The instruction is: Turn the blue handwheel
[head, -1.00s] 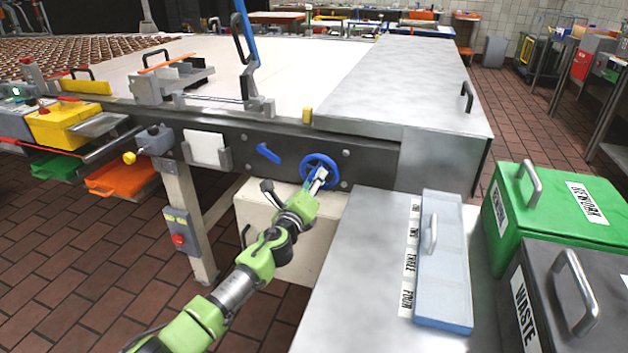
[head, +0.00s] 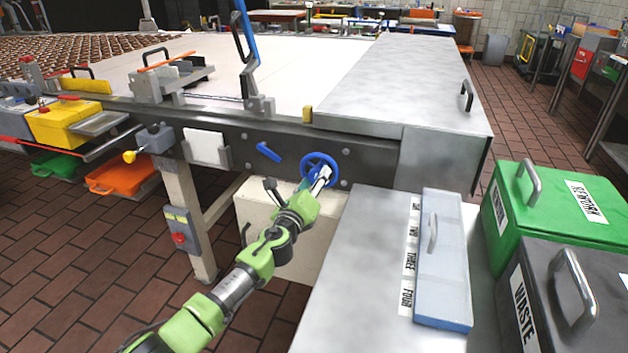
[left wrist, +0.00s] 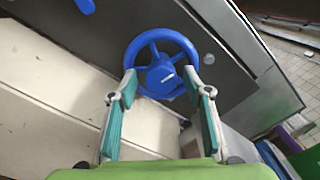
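The blue handwheel (head: 319,167) is mounted on the dark front rail of the machine, near the middle of the head view. It also shows in the left wrist view (left wrist: 161,64), with its hub, spokes and most of its rim visible. My left gripper (head: 322,178) is at the wheel's lower part. In the left wrist view its two fingers (left wrist: 160,84) stand wide apart, with the hub and lower rim seen between them. I cannot tell whether the fingers touch the wheel. My right gripper is not in view.
A blue lever (head: 268,152) sits on the rail left of the wheel. A steel table with a blue-grey lidded box (head: 443,270) stands to the right, beside a green rework bin (head: 550,215) and a dark waste bin (head: 548,300). A cream box (head: 285,225) lies below the wheel.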

